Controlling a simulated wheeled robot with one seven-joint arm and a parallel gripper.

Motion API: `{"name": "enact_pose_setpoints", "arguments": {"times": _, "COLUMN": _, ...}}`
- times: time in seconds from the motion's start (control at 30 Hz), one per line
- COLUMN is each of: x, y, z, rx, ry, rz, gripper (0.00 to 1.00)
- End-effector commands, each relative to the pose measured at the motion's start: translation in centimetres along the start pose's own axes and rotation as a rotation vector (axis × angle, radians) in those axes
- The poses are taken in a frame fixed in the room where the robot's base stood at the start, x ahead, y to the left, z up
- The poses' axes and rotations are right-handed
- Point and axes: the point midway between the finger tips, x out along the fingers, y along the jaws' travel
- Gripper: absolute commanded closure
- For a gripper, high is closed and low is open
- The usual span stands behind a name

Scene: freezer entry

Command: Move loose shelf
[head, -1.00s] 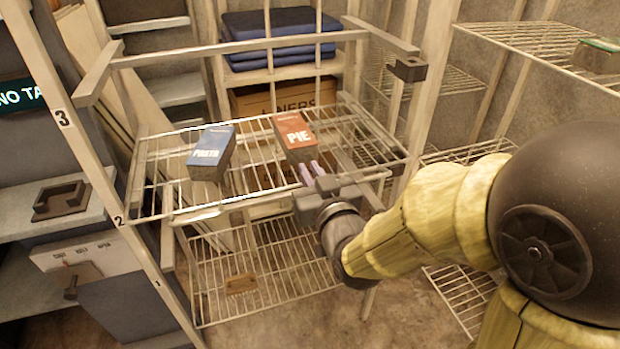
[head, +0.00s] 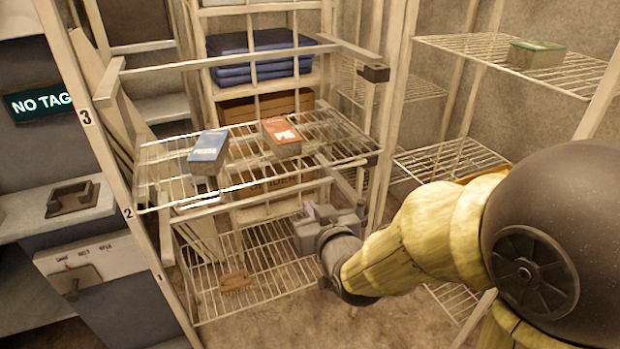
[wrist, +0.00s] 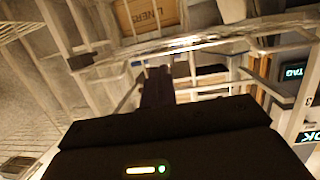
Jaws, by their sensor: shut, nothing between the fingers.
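The wire shelf (head: 240,182) sits at level 2 of the rack in the head view. It carries a blue box (head: 208,150) and a red box marked PIE (head: 281,135). Which shelf is the loose one, I cannot tell for certain. My gripper (head: 313,209) is below the shelf's front right corner, shut and empty. Its fingertips are near the shelf's underside; contact is unclear. In the wrist view my gripper's fingers (wrist: 156,85) point toward the rack frame, and the LINERS carton (wrist: 140,14) shows beyond.
A lower wire shelf (head: 255,265) holds a small brown item (head: 236,282). Blue folded stacks (head: 262,58) stand behind the rack. A rack post with numbers (head: 110,150) is at left. Wire shelves at right hold a green-topped box (head: 536,53).

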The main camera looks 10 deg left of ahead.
Motion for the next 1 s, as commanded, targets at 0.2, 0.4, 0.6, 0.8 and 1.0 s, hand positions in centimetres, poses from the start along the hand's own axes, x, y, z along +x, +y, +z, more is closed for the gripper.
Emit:
{"name": "enact_pose_setpoints", "arguments": {"times": 0.2, "x": -0.5, "y": 2.4, "z": 2.3, "rx": 0.015, "ry": -0.128, "rz": 0.047, "gripper": 1.00}}
{"name": "enact_pose_setpoints", "arguments": {"times": 0.4, "x": -1.5, "y": 4.9, "z": 4.8, "rx": 0.038, "ry": -0.262, "rz": 0.096, "gripper": 1.00}}
{"name": "enact_pose_setpoints", "arguments": {"times": 0.6, "x": -3.8, "y": 8.2, "z": 8.2, "rx": 0.083, "ry": -0.452, "rz": 0.166, "gripper": 1.00}}
{"name": "enact_pose_setpoints", "arguments": {"times": 0.8, "x": -9.3, "y": 12.2, "z": 12.9, "rx": 0.186, "ry": -0.751, "rz": 0.266, "gripper": 1.00}}
{"name": "enact_pose_setpoints", "arguments": {"times": 1.0, "x": -15.4, "y": 13.9, "z": 16.2, "rx": 0.304, "ry": -1.016, "rz": 0.336, "gripper": 1.00}}
